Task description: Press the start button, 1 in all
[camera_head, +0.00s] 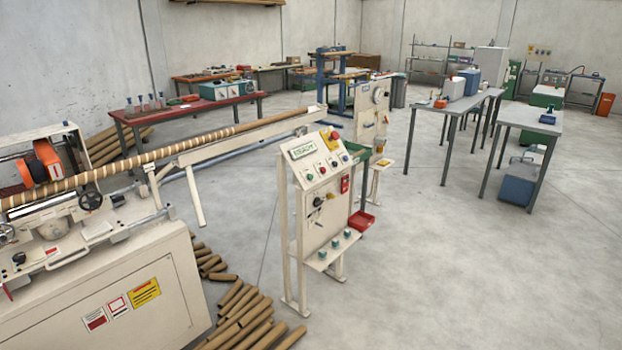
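A cream control stand (318,215) stands upright in the middle of the camera_head view. A green button (309,177) sits at the left of the row. The labels are too small to read, so I cannot tell for sure which one is the start button. A red mushroom button (335,136) on a yellow plate is at the panel's top right. Neither of my grippers is in view.
The spiral winder (110,265) fills the left, with a long brown tube on it. Loose cardboard tubes (245,320) lie on the floor between winder and stand. A red tray (361,221) sticks out right of the stand. Floor to the right is clear, up to grey tables (540,118).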

